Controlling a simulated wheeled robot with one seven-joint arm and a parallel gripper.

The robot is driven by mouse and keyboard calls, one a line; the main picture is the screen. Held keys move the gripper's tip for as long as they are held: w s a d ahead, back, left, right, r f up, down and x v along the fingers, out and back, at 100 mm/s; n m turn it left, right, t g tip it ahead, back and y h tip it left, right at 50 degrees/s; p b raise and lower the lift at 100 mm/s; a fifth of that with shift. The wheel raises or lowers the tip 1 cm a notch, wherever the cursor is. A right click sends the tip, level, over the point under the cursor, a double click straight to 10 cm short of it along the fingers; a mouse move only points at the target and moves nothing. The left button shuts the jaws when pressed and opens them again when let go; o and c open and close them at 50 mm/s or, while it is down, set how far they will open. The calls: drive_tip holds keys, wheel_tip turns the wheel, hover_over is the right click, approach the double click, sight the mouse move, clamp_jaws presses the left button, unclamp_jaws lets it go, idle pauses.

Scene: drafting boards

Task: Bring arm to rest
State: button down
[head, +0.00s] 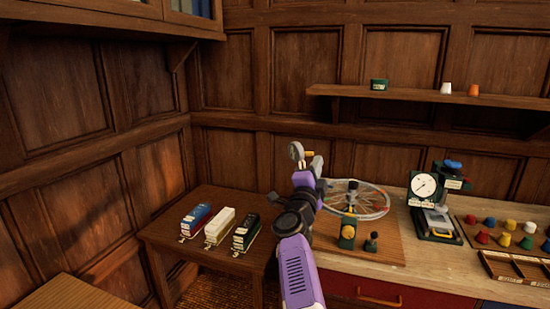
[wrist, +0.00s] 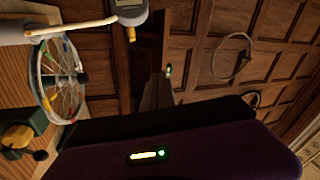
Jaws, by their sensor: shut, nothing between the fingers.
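My purple and black arm (head: 298,262) reaches up from the bottom of the head view. My gripper shows in the wrist view (wrist: 158,84) as a dark shape with its fingers shut and nothing held. In the head view the gripper end is small and partly hidden by my wrist, above the bench and near a spoked wheel (head: 362,198). The arm covers part of the wheel's left side. The wheel also shows at the left of the wrist view (wrist: 46,82), apart from the fingers.
A round dial gauge (head: 297,151) stands close to my wrist. Three small binders or boxes (head: 218,226) sit on the side table (head: 170,238). A gauge stand (head: 434,205) and coloured pegs (head: 503,239) are on the bench right. The wall shelf (head: 420,95) holds small items.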

drive_tip(key=s+d+f+n+t+y, duration=0.1)
drive_tip(key=s+d+f+n+y, duration=0.15)
drive_tip(key=s+f+n, duration=0.55)
drive_tip(key=s+d+f+n+t+y, duration=0.15)
drive_tip(key=s+d+f, duration=0.25)
drive_tip(key=s, duration=0.8)
drive_tip(key=s+d+f+n+y, duration=0.25)
drive_tip(key=s+f+n, duration=0.35)
drive_tip(key=s, duration=0.4)
drive_tip(key=s+f+n+g, duration=0.1)
drive_tip(key=s+g, duration=0.1)
drive_tip(key=s, duration=1.1)
drive_tip(key=s+a+f+n+g, duration=0.1)
drive_tip(key=s+f+g, duration=0.1)
drive_tip(key=s, duration=1.2)
drive_tip(key=s+f+n+g+y, duration=0.1)
drive_tip(key=s+g, duration=0.2)
drive_tip(key=s, duration=1.1)
drive_tip(key=shift+a+f, duration=0.2)
drive_tip(key=shift+f, duration=0.2)
drive_tip(key=shift+n+g, duration=0.25)
